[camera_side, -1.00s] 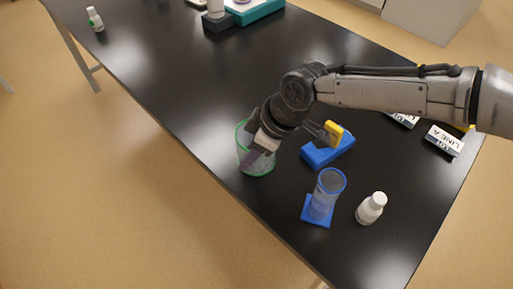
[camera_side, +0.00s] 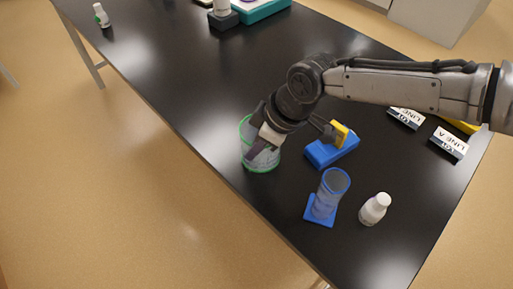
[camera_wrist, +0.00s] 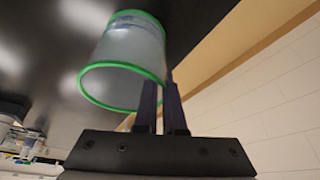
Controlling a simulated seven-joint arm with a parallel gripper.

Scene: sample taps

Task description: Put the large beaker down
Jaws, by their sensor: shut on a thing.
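The large beaker (camera_side: 262,164) is clear with a green rim and a green base ring. It is over the black bench near its front-left edge in the side view. My gripper (camera_side: 262,143) is shut on the beaker's wall, with its fingers coming in from above. The wrist view also shows the beaker (camera_wrist: 132,50) just beyond and left of my gripper (camera_wrist: 162,100), with its green rings whole and nothing seen inside. I cannot tell whether its base touches the bench.
A blue block with a yellow part (camera_side: 332,150) stands close right of the beaker. A blue-tinted cylinder (camera_side: 328,192) on a blue base and a white bottle (camera_side: 374,210) stand nearer the front. Labels (camera_side: 450,142) lie at the right.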

